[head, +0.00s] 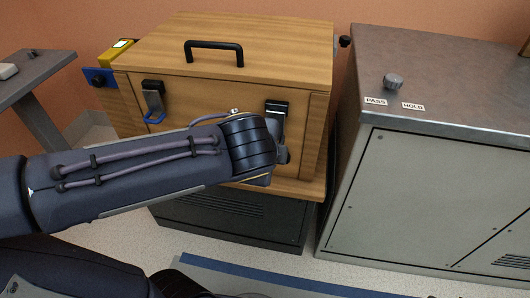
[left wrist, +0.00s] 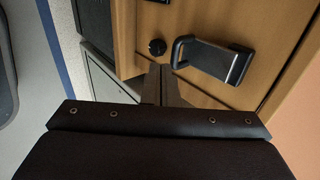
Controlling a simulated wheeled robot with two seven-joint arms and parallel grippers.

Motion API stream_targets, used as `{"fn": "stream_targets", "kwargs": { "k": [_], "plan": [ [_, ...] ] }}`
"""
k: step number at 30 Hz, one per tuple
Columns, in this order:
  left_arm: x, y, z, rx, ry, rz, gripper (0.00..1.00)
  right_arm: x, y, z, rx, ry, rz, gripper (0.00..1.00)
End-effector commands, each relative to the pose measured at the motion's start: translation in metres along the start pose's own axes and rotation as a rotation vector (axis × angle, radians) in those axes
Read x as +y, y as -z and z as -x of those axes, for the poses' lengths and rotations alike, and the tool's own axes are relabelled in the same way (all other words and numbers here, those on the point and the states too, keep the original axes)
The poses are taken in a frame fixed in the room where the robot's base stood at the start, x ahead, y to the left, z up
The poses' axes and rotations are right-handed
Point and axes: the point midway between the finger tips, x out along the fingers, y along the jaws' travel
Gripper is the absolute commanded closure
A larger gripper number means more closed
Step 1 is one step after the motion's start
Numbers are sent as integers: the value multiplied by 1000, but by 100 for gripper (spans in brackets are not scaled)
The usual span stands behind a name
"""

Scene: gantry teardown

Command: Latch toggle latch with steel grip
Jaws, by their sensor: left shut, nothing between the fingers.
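The toggle latch with the steel grip (head: 277,107) is on the right of the wooden box's front. In the head view my left wrist hides part of it. In the left wrist view the latch (left wrist: 236,66) shows its dark base and its grip reaching toward a round black knob (left wrist: 157,47). My left gripper (left wrist: 161,84) is shut and empty, its fingertips close to the box front beside the knob and apart from the latch. In the head view its fingers are mostly hidden behind my wrist. My right gripper is not in view.
The wooden box (head: 225,85) has a black top handle (head: 214,46) and a second latch with a blue grip (head: 153,102) on the left. A grey metal cabinet (head: 445,75) stands close on the right. A grey table (head: 35,80) is at the far left.

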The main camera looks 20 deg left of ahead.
Motion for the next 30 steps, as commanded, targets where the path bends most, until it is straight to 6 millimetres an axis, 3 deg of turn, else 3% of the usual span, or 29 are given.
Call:
{"fn": "stream_targets", "kwargs": {
  "k": [16, 23, 30],
  "plan": [
    [19, 1, 87, 3, 5, -1, 100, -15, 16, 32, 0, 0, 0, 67],
    [24, 0, 98, 1, 2, 0, 100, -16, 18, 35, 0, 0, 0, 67],
    [32, -9, 91, -1, -45, 94, 100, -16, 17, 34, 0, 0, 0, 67]
  ]
}}
